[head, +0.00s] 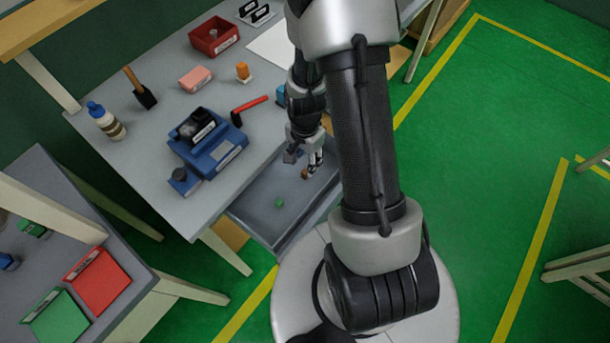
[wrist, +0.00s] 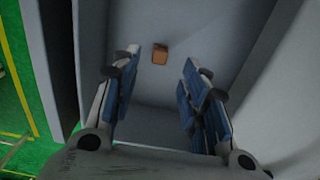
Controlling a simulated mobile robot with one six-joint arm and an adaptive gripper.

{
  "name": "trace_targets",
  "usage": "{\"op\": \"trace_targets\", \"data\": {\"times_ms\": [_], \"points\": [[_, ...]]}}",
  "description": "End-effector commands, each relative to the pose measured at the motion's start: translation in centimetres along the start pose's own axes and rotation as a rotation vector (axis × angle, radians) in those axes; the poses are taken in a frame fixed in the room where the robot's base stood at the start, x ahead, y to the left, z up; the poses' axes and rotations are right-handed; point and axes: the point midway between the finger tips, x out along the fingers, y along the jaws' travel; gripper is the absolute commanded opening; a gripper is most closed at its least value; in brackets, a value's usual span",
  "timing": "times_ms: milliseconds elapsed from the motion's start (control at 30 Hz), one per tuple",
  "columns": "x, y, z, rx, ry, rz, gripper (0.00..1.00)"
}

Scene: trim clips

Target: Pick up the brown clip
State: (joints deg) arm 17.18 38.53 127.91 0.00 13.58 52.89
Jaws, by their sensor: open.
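The brown clip (wrist: 160,54) is a small block lying on the grey floor of an open drawer (wrist: 140,20). In the wrist view it sits ahead of my gripper (wrist: 158,85), roughly midway between the two blue-padded fingers and beyond their tips. My gripper is open, with nothing between the fingers. In the head view my gripper (head: 304,165) is inside the drawer (head: 262,228), and a small part of the brown clip (head: 304,173) shows beside the fingers. My arm hides the drawer's right part.
The drawer walls stand close around. The table above holds a blue box (head: 215,150), a red-handled hammer (head: 250,105), a bottle (head: 105,120) and a red bin (head: 214,38).

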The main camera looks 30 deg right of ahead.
Motion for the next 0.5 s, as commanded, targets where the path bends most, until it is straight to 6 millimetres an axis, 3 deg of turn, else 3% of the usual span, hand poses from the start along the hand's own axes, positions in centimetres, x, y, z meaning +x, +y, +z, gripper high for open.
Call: {"op": "trace_targets", "data": {"times_ms": [233, 500], "points": [[1.5, 0.0, 0.0, 0.0, 0.0, 0.001, 0.41], [5.5, 0.1, -0.1, 0.0, -0.001, 0.001, 0.41]]}}
